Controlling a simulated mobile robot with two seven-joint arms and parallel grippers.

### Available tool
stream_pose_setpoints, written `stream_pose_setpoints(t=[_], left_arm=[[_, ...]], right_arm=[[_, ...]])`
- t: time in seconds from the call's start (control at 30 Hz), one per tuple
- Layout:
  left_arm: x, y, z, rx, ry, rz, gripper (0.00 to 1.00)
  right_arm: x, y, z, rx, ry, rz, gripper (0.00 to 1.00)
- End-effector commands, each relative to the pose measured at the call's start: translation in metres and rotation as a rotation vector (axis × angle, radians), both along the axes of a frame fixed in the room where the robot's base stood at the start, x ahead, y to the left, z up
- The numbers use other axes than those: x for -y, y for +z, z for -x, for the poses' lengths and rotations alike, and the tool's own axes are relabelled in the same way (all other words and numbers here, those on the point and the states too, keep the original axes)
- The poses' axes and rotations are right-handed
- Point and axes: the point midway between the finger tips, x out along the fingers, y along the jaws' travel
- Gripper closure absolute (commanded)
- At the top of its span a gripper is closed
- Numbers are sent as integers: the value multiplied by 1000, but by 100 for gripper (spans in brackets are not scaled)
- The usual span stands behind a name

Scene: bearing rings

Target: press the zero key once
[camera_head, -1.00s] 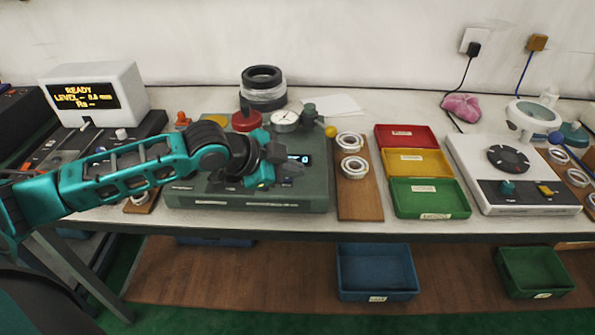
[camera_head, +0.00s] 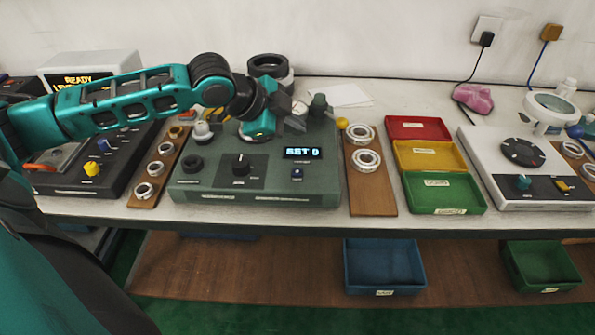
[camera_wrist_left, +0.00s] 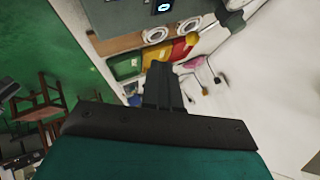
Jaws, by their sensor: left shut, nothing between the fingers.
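The green instrument box (camera_head: 255,194) stands on the bench with a lit display (camera_head: 303,153) that reads "SET 0". My left gripper (camera_head: 298,117) is shut and empty. It is raised above the back right of the box, apart from the key, and hides part of the box's rear. Its closed fingers show in the left wrist view (camera_wrist_left: 162,88), where the lit display (camera_wrist_left: 163,6) is at the top edge. My right gripper is not in view.
A black knob (camera_head: 241,165) is left of the display. A wooden board with bearing rings (camera_head: 366,160) stands right of the box, then red, yellow and green trays (camera_head: 440,197). Another ring board (camera_head: 147,188) is on the left. The space before the box's front is clear.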

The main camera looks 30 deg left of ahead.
Motion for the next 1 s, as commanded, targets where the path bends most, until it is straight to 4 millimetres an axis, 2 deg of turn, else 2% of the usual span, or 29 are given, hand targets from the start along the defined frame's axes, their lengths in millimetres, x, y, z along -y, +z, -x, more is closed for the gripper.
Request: stream_pose_setpoints(t=[0.3,0.4,0.6,0.67,0.8,1.0], left_arm=[[0,-36,0,1,0,-1,100],[0,-46,0,2,0,0,100],[0,-64,0,2,0,-1,100],[0,-68,0,-2,1,0,100],[0,-79,0,0,1,-1,100],[0,-85,0,0,1,1,100]], right_arm=[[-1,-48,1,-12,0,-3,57],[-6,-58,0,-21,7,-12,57],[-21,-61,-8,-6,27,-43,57],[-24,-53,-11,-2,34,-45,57],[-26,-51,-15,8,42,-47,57],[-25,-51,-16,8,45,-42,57]])
